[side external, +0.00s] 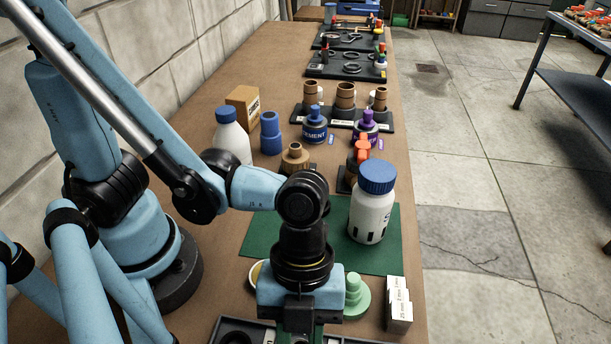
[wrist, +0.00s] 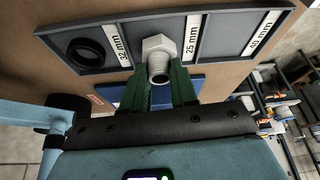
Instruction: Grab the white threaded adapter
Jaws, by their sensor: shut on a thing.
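The white threaded adapter (wrist: 158,58) has a hex collar and a threaded end. It shows in the wrist view between the two green fingers of my gripper (wrist: 158,82), which is shut on it. The adapter is over the middle part of the dark sorting tray (wrist: 222,58), beside the "25 mm" label. I cannot tell whether it still touches the tray. In the side view my gripper (side external: 298,336) points down at the bottom edge, over the tray (side external: 262,326); the adapter is hidden there.
A black ring (wrist: 86,52) lies in the tray's "32 mm" compartment. Near my wrist are a green stepped part (side external: 355,298), white label blocks (side external: 398,305) and a blue-capped white bottle (side external: 372,212) on a green mat (side external: 270,235). Several bottles and fittings stand farther back.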

